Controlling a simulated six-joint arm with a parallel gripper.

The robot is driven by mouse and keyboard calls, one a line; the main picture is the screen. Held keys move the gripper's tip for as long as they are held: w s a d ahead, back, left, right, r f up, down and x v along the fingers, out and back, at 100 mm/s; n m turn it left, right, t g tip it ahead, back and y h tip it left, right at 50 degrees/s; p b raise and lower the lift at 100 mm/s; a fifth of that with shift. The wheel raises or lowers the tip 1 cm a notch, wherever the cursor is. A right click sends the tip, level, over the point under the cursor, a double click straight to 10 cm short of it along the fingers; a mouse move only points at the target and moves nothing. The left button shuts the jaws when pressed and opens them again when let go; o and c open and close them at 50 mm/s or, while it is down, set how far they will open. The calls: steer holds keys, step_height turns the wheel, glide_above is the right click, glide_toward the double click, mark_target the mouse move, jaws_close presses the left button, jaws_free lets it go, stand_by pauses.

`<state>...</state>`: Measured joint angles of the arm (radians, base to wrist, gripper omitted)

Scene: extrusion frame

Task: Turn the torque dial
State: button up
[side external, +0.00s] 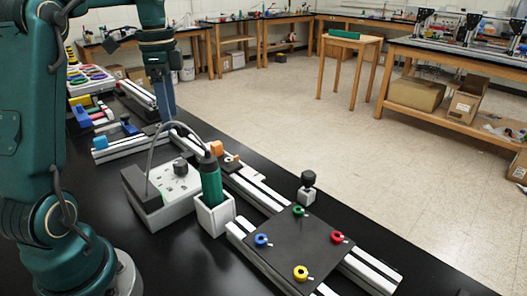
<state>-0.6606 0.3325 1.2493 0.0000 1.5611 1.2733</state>
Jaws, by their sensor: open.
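The torque dial (181,167) is a small black knob on the pale top face of a grey-and-black control box (160,214) on the black bench. Small marks surround the knob. My gripper (168,112) hangs pointing down above the far part of the bench. In the picture it is above and slightly left of the dial, apart from it. It is open and I see nothing held in it, though its fingertips are small and hard to make out.
A green electric screwdriver (211,178) stands in a grey holder (215,217) beside the box, its cable arching over the box. A dark plate (300,248) with colored rings lies on aluminium rails at right. A black-topped knob (308,180) stands behind it. Colored parts (102,116) lie at far left.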

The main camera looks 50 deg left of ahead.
mark_target(180, 163)
step_height(180, 163, down, 12)
stand_by(0.6)
jaws_close()
